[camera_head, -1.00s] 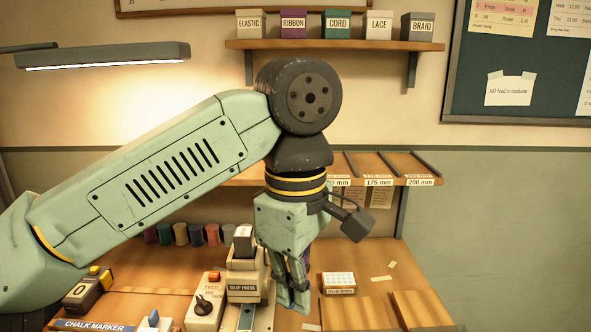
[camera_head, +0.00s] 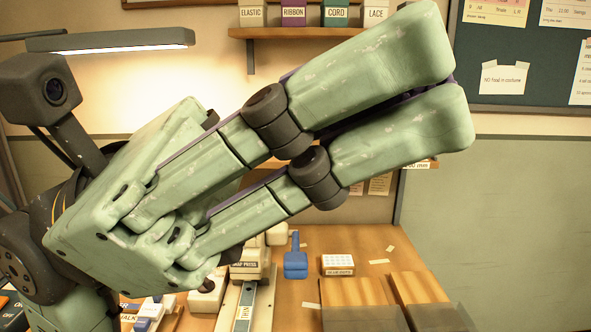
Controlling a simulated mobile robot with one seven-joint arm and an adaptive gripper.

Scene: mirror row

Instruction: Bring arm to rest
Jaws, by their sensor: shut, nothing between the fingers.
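My gripper (camera_head: 446,83) is large and close to the camera in the head view, raised above the bench. Its two pale green fingers lie side by side and point up and to the right. They are shut with nothing between them. My wrist, with its small dark camera, is at the left edge. The gripper touches nothing that I can see. It hides part of the shelf, the wall and the back of the bench.
The wooden bench (camera_head: 370,246) below bears a snap press (camera_head: 250,270), a blue object (camera_head: 295,264) and a small white box (camera_head: 338,265). Slanted wooden panels (camera_head: 372,292) are at front right. A lamp (camera_head: 110,40) hangs upper left; a shelf (camera_head: 262,32) is behind.

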